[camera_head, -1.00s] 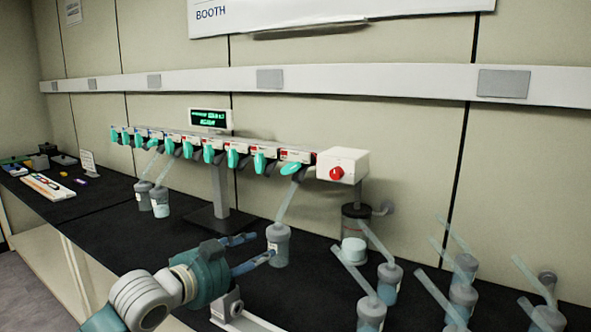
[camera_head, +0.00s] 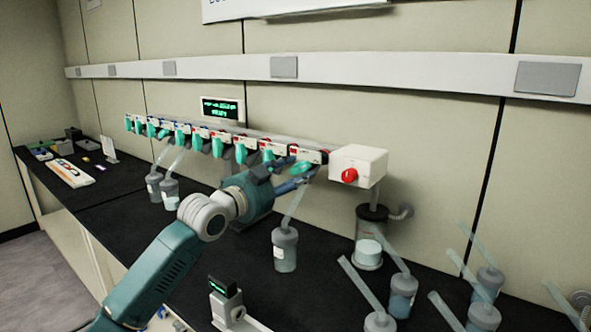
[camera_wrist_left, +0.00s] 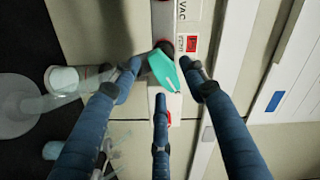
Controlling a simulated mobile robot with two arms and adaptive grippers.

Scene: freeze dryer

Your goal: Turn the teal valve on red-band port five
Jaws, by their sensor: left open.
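A row of teal valves hangs along the manifold (camera_head: 232,133). The rightmost teal valve (camera_head: 302,168) is tilted, by a red-banded label (camera_head: 309,156). In the left wrist view a teal valve (camera_wrist_left: 166,72) lies between my finger tips, next to a red-band label (camera_wrist_left: 187,43) whose number I cannot read. My left gripper (camera_head: 300,180) is open with its fingers at the right end of the manifold; it also shows in the left wrist view (camera_wrist_left: 162,78). I cannot tell whether any finger touches the valve. My right gripper is not in view.
A white box with a red knob (camera_head: 349,175) stands just right of the valves. A flask (camera_head: 285,250) with a slanted tube is below the gripper. Several clear-tubed flasks (camera_head: 403,294) crowd the right front. A display (camera_head: 222,108) stands above the manifold.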

